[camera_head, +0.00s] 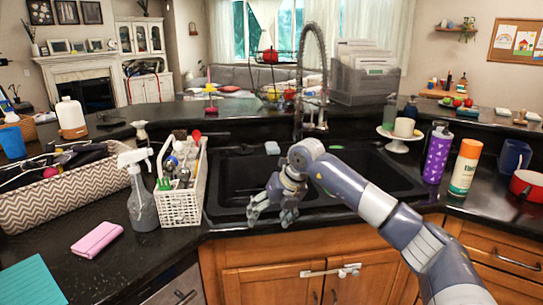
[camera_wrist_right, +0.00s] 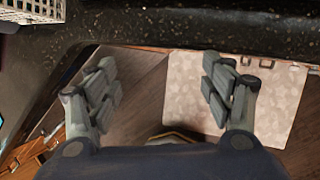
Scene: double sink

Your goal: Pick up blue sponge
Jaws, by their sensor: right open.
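The sponge does not show in that view. My left gripper is not in view.
A white caddy (camera_head: 182,205) with brushes stands left of the sink, beside a spray bottle (camera_head: 142,205). A tall faucet (camera_head: 300,85) rises behind the sink. A purple bottle (camera_head: 437,158) and an orange-capped can (camera_head: 465,168) stand at the right. The wrist view shows the counter edge (camera_wrist_right: 190,38) and floor.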

